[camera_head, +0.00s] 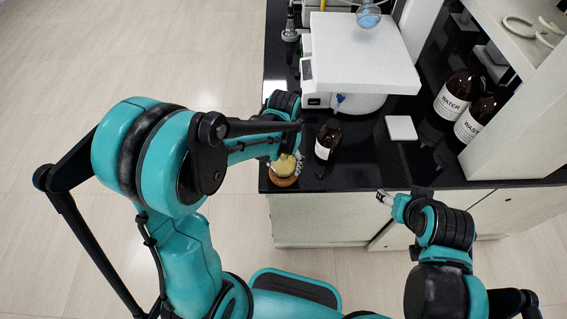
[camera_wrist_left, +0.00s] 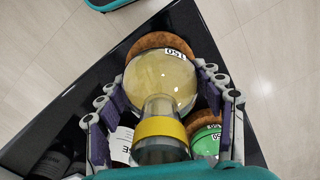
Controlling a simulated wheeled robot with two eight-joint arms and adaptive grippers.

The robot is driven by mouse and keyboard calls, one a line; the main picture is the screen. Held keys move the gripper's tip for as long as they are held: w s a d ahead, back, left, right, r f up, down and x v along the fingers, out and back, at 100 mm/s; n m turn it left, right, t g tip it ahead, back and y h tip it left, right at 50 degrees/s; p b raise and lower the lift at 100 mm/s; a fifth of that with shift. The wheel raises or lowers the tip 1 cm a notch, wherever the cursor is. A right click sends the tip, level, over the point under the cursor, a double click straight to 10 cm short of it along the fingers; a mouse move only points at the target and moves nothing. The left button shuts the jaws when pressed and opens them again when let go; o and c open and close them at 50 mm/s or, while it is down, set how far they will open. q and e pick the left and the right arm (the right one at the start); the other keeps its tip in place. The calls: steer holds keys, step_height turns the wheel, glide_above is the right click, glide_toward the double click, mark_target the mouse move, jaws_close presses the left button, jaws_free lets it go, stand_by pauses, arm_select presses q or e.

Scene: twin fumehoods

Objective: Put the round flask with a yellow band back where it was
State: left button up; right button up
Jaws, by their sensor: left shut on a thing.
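The round flask with a yellow band (camera_wrist_left: 160,128) holds pale yellow contents and sits between the fingers of my left gripper (camera_wrist_left: 160,95), which is shut on it. In the head view the flask (camera_head: 283,166) is at the near left corner of the black counter, partly hidden by my left gripper (camera_head: 287,160). A brown cork ring (camera_wrist_left: 160,40) shows behind the flask's round end; it also shows in the head view (camera_head: 284,182). I cannot tell whether flask and ring touch. My right gripper (camera_head: 387,198) is in front of the counter, its fingers too small to read.
A brown labelled bottle (camera_head: 327,139) stands right of my left gripper. A white device (camera_head: 362,55) is behind, with WATER (camera_head: 452,97) and WASTE (camera_head: 475,118) bottles at right.

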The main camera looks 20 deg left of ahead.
mark_target(276, 168)
arm_select(q)
steer(key=shift+f+b, duration=0.45)
steer(key=shift+f, duration=0.15)
steer(key=o, duration=1.4)
steer(key=shift+r, duration=0.1)
steer(key=shift+r+p, duration=0.25)
steer(key=shift+p, duration=0.1)
step_height(276, 168, up, 11)
steer(key=p, duration=0.4)
steer(key=s+a+r+t, duration=0.2)
steer(key=s+t, duration=0.1)
steer(key=s, duration=0.2)
steer(key=s+a+r+n+t, duration=0.1)
steer(key=s+a+r+t, duration=0.1)
steer(key=s+r+t, duration=0.1)
steer(key=shift+s+a+r+t, duration=0.35)
steer(key=shift+s+t, duration=0.35)
steer(key=shift+s, duration=0.3)
